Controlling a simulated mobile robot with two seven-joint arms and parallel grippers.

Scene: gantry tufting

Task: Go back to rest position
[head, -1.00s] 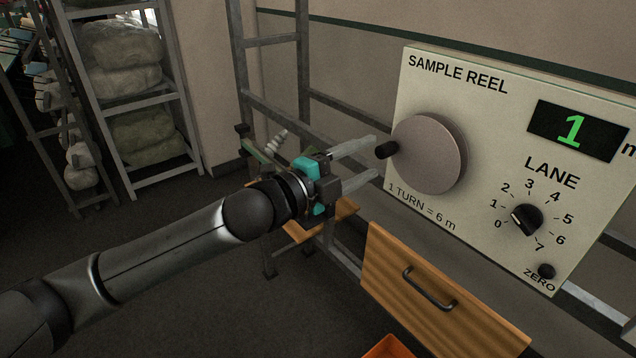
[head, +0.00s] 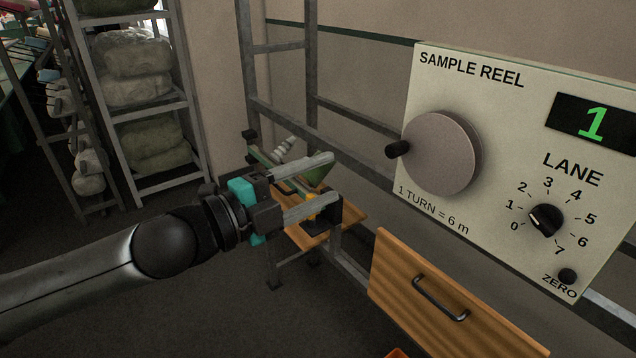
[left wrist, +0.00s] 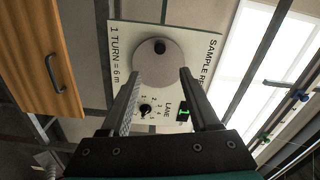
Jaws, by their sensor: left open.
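My left gripper (head: 318,184) is open and empty in the head view, left of the sample reel panel (head: 428,213) and apart from it. The round reel disc (head: 442,155) has a dark crank knob (head: 398,149) at its left edge. The panel's display reads a green 1 (head: 592,123), and the lane dial (head: 546,219) sits below it. In the left wrist view the two fingers (left wrist: 158,85) stand apart, with the disc (left wrist: 158,66) and its knob (left wrist: 159,46) beyond them. My right gripper is not in view.
A wooden drawer (head: 440,318) with a dark handle is below the panel. A small wooden stand (head: 345,222) with a tool on it is behind the gripper. A metal rack (head: 186,105) of wrapped bundles (head: 138,88) stands at the left. Dark floor (head: 215,320) is open at lower left.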

